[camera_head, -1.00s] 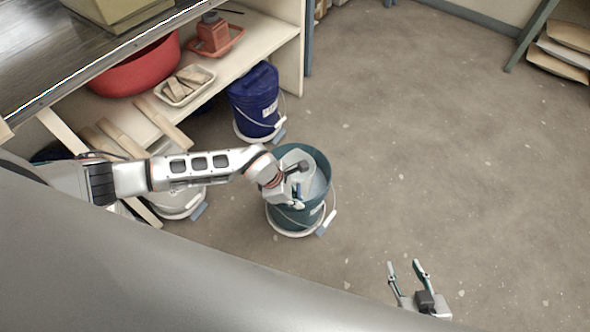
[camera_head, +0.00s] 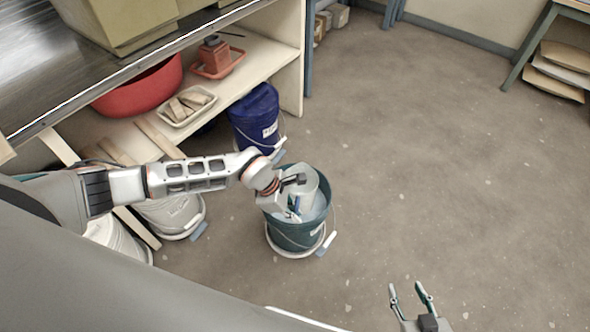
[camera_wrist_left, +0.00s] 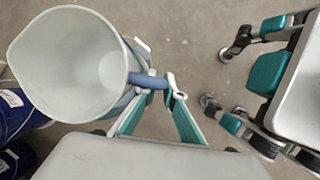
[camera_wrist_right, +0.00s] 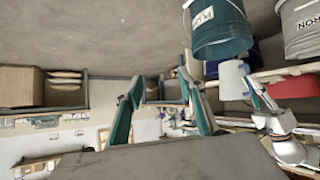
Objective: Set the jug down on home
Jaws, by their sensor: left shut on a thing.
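The jug is a pale, whitish vessel (camera_head: 305,183) with an open mouth; in the left wrist view (camera_wrist_left: 75,60) it looks empty and has a blue-grey handle. My left gripper (camera_head: 290,197) is shut on that handle (camera_wrist_left: 150,81). The jug is over the teal bucket (camera_head: 290,238), which stands on the floor. In the right wrist view, turned upside down, the jug (camera_wrist_right: 233,76) shows beyond the rim of the bucket (camera_wrist_right: 222,30), so it is raised above it. My right gripper (camera_head: 408,292) is open and empty over bare floor. No spot marked home can be made out.
A dark blue bucket (camera_head: 257,118) and light grey buckets (camera_head: 172,213) stand by the shelf. The shelf (camera_head: 255,67) holds a red basin (camera_head: 140,90) and a tray of wooden pieces (camera_head: 187,105). Open floor (camera_head: 430,150) lies to the right.

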